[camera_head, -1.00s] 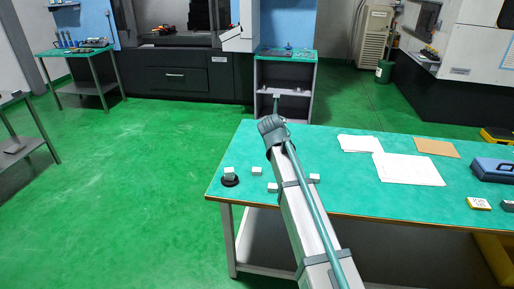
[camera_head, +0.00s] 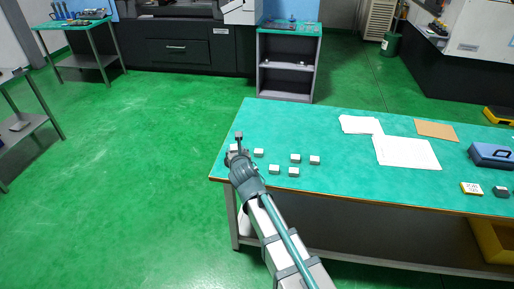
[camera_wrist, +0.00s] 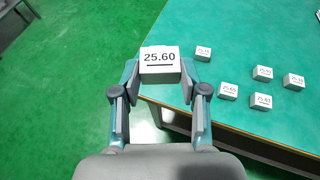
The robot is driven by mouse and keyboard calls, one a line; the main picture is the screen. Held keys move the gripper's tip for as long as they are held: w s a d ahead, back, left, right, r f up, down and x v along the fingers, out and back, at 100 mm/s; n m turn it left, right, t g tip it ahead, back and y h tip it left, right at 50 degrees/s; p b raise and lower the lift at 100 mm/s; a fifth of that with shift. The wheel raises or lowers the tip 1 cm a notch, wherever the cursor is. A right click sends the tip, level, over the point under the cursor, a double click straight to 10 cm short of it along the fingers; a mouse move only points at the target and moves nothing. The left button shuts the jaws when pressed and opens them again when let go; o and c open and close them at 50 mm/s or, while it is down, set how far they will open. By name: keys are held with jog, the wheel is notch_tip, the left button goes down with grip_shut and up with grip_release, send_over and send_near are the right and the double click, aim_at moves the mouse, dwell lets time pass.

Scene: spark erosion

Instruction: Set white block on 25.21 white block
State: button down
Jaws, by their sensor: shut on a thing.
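My gripper (camera_wrist: 160,85) is shut on a white block (camera_wrist: 160,66) marked 25.60, over the left corner of the green table. In the head view the gripper (camera_head: 238,150) is at that corner, with a white block (camera_head: 234,148) at its fingers. Several other white blocks sit to the right: one (camera_wrist: 203,53) alone, and a group with blocks (camera_wrist: 262,73), (camera_wrist: 293,81), (camera_wrist: 228,91) and (camera_wrist: 261,101). Their labels are small; I cannot make out 25.21 on any. What lies under the held block is hidden.
The green table (camera_head: 350,190) also bears white papers (camera_head: 405,152), a brown sheet (camera_head: 436,130), a blue case (camera_head: 492,155) and a yellow-white box (camera_head: 471,188). The tabletop behind the blocks is clear. The table's left edge is close to my gripper.

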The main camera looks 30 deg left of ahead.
jog(key=w+a+f+p, duration=0.1)
jog(key=w+a+f, duration=0.2)
jog(key=w+a+f+p, duration=0.1)
jog(key=w+a+f, duration=0.2)
jog(key=a+f, duration=0.1)
jog(key=w+a+f+p, duration=0.2)
jog(key=w+a+f, duration=0.1)
jog(key=w+f, duration=0.1)
jog(key=shift+a+f, duration=0.15)
jog(key=shift+f, duration=0.5)
jog(key=shift+f, duration=0.2)
jog(key=c, duration=0.6)
grip_release()
jog(key=shift+r, duration=0.2)
